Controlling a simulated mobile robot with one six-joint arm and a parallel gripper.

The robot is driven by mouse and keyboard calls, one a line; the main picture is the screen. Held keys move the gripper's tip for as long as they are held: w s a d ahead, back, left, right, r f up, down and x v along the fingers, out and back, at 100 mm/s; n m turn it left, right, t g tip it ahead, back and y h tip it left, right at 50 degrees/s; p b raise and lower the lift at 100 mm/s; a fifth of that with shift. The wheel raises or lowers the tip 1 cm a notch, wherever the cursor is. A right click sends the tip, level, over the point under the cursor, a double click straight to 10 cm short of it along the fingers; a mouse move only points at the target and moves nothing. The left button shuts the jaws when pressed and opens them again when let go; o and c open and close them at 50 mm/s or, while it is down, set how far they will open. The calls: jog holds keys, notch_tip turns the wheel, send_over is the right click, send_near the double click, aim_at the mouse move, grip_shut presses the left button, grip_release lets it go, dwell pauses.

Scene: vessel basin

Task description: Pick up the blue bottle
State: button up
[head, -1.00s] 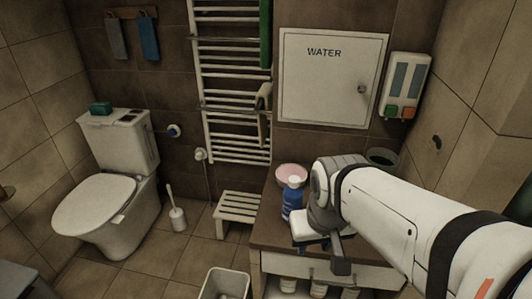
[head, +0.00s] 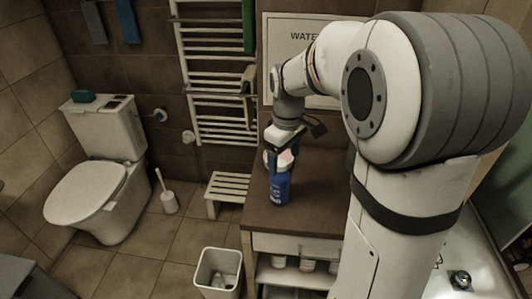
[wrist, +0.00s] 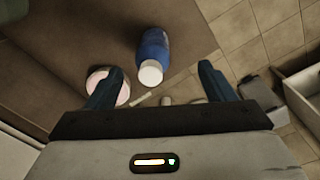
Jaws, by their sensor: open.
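The blue bottle (head: 280,187) stands upright on the brown counter top (head: 318,205) in the head view. In the wrist view the bottle (wrist: 153,46) shows from above with its white cap, ahead of and between the fingers. My gripper (head: 280,150) is above the bottle in the head view, and its fingers partly cover the bottle's top. In the wrist view my gripper (wrist: 160,69) is open, with one dark blue finger on each side of the cap. I see no contact with the bottle.
A white slatted stool (head: 227,189) and a waste bin (head: 218,270) stand left of the counter. Several containers sit on the shelf below. The counter right of the bottle looks clear.

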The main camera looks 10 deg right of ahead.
aim_at(281, 172)
jog(key=shift+w+f+n, duration=0.25)
jog(key=shift+w+n, duration=0.25)
jog(key=shift+w, duration=0.65)
jog(key=shift+w+f, duration=0.1)
jog(key=shift+f, duration=0.25)
notch_tip(281, 172, down, 7)
jog(key=shift+f+p, duration=0.1)
jog(key=shift+p, duration=0.5)
jog(key=shift+c, duration=0.2)
jog(key=shift+w, duration=0.1)
jog(key=c, duration=1.5)
